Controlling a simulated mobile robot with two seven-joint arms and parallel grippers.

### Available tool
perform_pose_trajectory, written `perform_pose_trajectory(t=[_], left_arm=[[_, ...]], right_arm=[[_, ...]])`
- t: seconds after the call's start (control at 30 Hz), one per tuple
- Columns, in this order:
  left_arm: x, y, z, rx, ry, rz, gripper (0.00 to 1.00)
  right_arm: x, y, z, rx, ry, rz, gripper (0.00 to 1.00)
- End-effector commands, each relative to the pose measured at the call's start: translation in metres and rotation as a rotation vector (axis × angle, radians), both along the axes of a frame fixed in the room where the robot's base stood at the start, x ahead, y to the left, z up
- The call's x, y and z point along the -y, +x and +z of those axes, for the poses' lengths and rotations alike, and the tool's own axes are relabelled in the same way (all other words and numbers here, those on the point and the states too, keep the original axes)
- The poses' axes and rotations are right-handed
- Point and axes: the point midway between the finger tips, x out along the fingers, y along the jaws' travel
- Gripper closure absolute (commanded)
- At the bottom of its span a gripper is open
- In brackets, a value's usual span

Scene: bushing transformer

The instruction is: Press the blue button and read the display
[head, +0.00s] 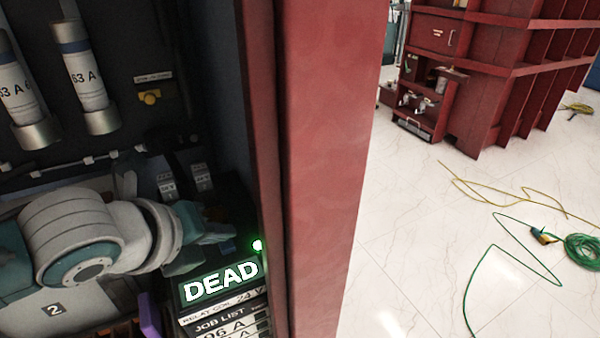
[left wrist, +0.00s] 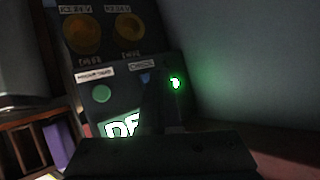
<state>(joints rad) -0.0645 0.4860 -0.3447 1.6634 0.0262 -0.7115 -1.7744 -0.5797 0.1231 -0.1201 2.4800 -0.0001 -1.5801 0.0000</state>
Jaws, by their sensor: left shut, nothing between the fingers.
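The display (head: 220,283) reads DEAD in white letters on green, low in the open cabinet in the head view. In the left wrist view the display (left wrist: 120,128) is partly hidden by my gripper. A green light (head: 258,245) glows beside it; it also shows in the left wrist view (left wrist: 175,83). A small part of the blue button (left wrist: 144,78) shows under a label in the left wrist view, mostly behind my gripper. My left gripper (head: 226,236) is shut and empty, just above the display, close to the button. Contact cannot be told. My right gripper is not in view.
A green round button (left wrist: 101,93) sits left of the blue one. Two fuses marked 63 A (head: 84,80) and a yellow knob (head: 150,97) are above my arm. The red cabinet edge (head: 325,150) stands close on the right. Cables (head: 500,235) lie on the open floor beyond.

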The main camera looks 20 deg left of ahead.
Motion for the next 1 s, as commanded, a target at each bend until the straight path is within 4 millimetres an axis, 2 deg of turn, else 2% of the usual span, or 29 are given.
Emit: perform_pose_trajectory(t=[1.0], left_arm=[[-0.0003,0.0000,-0.0103,0.000,0.002,0.000,1.00]], right_arm=[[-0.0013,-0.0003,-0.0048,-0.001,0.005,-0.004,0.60]])
